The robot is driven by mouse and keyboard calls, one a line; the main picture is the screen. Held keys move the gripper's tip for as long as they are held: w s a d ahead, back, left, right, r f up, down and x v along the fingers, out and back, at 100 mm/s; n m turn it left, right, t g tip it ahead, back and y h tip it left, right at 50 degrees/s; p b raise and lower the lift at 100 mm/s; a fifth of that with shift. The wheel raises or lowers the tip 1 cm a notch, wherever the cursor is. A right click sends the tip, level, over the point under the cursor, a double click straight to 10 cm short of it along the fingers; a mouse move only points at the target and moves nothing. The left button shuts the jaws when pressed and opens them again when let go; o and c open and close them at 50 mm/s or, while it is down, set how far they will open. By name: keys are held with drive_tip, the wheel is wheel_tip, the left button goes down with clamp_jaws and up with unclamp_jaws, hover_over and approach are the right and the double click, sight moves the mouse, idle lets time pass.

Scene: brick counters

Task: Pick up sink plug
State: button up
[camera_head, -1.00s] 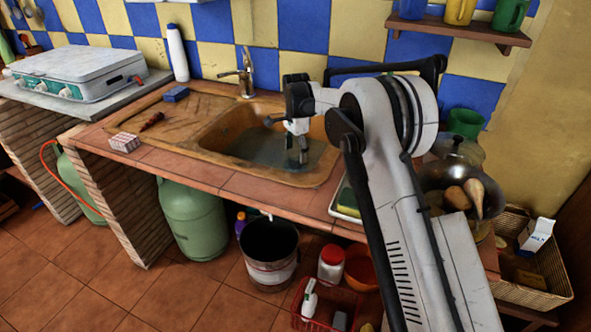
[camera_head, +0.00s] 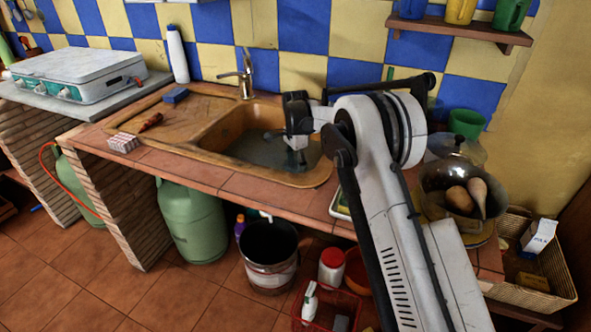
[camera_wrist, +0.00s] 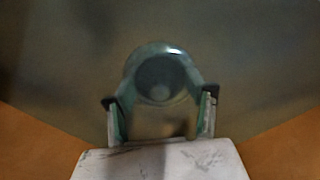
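The brown sink basin (camera_head: 222,128) is set in the counter and holds murky, greyish water. My gripper (camera_head: 298,162) points down into its right part. In the wrist view, the two fingers of my gripper (camera_wrist: 161,98) stand wide apart, one on each side. A dark round thing, likely the sink plug (camera_wrist: 160,78), shows between and beyond them, with a paler rim. The murky water blurs the fingertips' ends, so I cannot tell whether they touch it. In the head view, the plug cannot be made out.
A metal tap (camera_head: 246,75) rises behind the basin. A metal pot (camera_head: 446,180) stands on the right. A wall shelf (camera_head: 470,34) holds mugs at upper right.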

clamp_jaws()
drive_tip(key=shift+r, duration=0.15)
